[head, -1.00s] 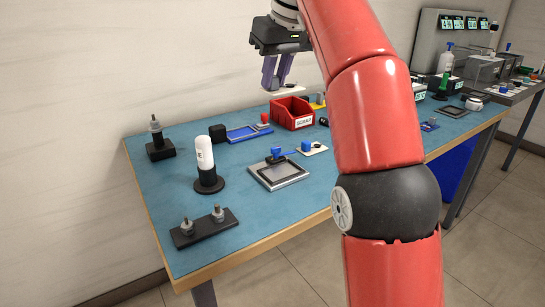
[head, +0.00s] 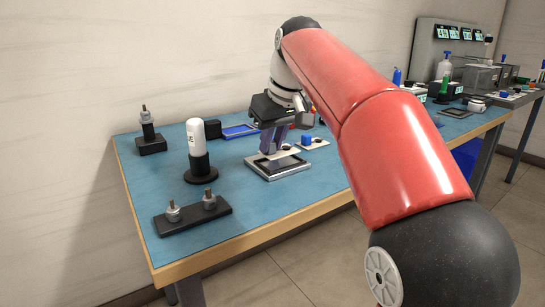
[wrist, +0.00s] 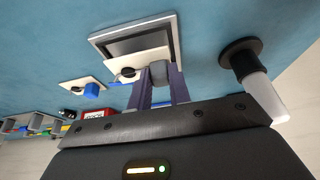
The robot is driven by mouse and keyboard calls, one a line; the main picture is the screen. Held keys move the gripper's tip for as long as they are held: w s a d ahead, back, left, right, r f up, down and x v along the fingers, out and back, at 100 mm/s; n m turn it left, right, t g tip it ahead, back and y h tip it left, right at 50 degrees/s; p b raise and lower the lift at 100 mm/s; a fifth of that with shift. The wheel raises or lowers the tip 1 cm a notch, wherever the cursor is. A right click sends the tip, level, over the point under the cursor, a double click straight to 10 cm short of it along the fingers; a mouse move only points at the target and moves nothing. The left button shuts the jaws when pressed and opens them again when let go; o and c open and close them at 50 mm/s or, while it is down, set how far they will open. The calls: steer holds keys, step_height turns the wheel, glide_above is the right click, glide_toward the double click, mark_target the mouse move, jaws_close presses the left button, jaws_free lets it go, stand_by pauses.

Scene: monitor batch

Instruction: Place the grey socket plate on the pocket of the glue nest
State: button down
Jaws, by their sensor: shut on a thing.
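The grey socket plate, a pale plate with a grey block and a black round part, is held in my gripper (head: 277,150). It shows in the wrist view (wrist: 122,75), with my gripper's purple fingers (wrist: 157,85) shut on the grey block. The glue nest (head: 284,174) is a light grey frame around a dark recessed pocket; it also shows in the wrist view (wrist: 174,40). The plate is over the back part of the nest in the head view, overlapping one edge of the pocket. Whether it touches the nest cannot be told.
A similar plate with a blue block (head: 308,141) lies just behind right of the nest. A white bottle on a black base (head: 198,150) stands to the left. A black bar with two metal fittings (head: 192,217) lies at front left. The table between them is clear.

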steer(key=shift+f, duration=1.15)
steer(key=c, duration=1.3)
jaws_free()
steer(key=p+v, duration=0.3)
steer(key=v, duration=0.9)
steer(key=shift+p, duration=0.4)
steer(key=shift+r, duration=0.1)
